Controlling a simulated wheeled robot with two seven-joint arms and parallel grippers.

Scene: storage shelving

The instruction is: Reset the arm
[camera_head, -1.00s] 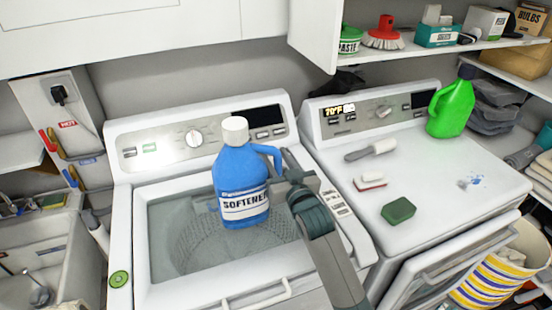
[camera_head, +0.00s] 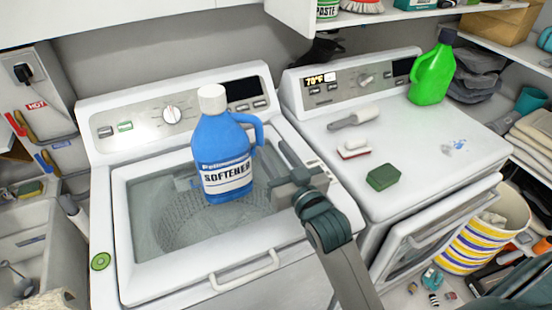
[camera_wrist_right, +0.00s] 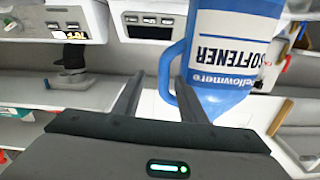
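My right gripper (camera_head: 274,155) is open and empty over the right part of the washer lid in the head view. Its two fingers (camera_wrist_right: 160,84) are spread apart in the wrist view. The blue softener bottle (camera_head: 222,158) with a white cap stands upright on the washer's glass lid, left of the gripper. Its handle faces the gripper, with a small gap in the head view. In the wrist view the bottle (camera_wrist_right: 230,50) appears upside down beyond the fingers, and one finger overlaps the handle. My left gripper is not in view.
The washer (camera_head: 120,140) stands left of the dryer (camera_head: 325,150). The dryer top holds a green jug (camera_head: 432,75), brushes and a green sponge (camera_head: 383,177). A shelf (camera_head: 430,12) hangs above. A striped basket (camera_head: 480,240) stands at the lower right.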

